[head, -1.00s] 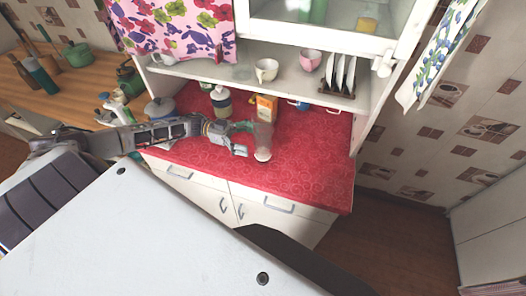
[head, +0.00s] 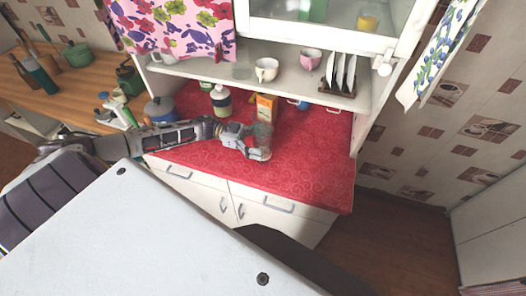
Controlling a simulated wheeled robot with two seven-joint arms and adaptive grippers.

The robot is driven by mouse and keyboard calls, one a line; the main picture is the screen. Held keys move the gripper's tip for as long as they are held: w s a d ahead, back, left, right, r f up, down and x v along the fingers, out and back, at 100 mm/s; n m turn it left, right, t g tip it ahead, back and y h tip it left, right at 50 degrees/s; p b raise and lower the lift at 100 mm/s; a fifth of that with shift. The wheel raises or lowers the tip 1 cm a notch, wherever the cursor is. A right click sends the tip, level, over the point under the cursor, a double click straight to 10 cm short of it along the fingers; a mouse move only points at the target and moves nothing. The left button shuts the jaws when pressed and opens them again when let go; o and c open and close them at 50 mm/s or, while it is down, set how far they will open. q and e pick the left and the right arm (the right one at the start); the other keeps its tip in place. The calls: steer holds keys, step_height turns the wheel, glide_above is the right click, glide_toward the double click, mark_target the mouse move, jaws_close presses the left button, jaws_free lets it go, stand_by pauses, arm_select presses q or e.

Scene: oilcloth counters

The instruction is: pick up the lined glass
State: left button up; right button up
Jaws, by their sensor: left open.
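The lined glass (head: 265,134) is a clear, see-through tumbler standing upright on the red-covered counter (head: 300,165). My left gripper (head: 258,141) reaches in from the left, low over the counter, and is open at the glass. One finger lies on the far side and one at the near side of the glass, overlapping its lower part. I cannot tell whether the fingers touch it. My right gripper is not in view.
A blue pot (head: 160,109) is to the left. A shelf (head: 290,83) with cups and a plate rack hangs above. The counter's right side is clear.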

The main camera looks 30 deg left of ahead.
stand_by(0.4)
arm_select(q)
steer(key=shift+r, duration=0.1)
steer(key=c, duration=1.2)
steer(key=shift+r, duration=0.1)
steer(key=shift+r+b, duration=0.3)
steer(key=shift+r, duration=4.65)
